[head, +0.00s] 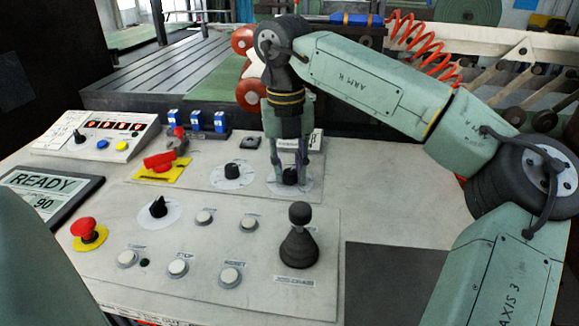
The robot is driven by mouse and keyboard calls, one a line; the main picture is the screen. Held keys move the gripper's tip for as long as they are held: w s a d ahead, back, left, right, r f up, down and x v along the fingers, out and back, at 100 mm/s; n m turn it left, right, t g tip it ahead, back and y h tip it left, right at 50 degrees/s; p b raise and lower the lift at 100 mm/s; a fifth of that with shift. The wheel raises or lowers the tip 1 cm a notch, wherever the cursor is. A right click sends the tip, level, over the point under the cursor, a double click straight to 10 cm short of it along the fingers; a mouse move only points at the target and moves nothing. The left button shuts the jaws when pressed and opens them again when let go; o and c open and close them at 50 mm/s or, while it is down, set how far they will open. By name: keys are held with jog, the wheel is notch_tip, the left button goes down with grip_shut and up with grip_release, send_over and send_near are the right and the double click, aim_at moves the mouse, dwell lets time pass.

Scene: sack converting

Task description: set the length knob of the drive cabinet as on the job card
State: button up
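The pale sloping panel (330,215) of the drive cabinet carries several black knobs on white round dials. My gripper (289,178) points down at the rear right dial (312,186), with one finger on each side of its black knob (290,175). The fingers are very close to this knob; I cannot tell whether they press on it. A second knob (233,169) stands on the dial to its left, and a pointer knob (158,206) sits nearer the front. The labels are too small to read, so I cannot tell which is the length knob. No job card is readable.
A black joystick (299,240) stands upright front right of my gripper. A red switch on a yellow plate (162,163), a red mushroom button (84,229) and white push buttons (178,267) surround the knobs. A screen (45,192) reads READY and 90.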

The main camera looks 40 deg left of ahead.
grip_shut()
jog(key=shift+n, duration=0.3)
jog(key=n+p, duration=0.1)
jog(key=n, duration=0.4)
jog(key=shift+r, duration=0.1)
jog(key=n+p, duration=0.1)
jog(key=n, duration=0.5)
dwell(0.5)
jog(key=o, duration=0.6)
grip_release()
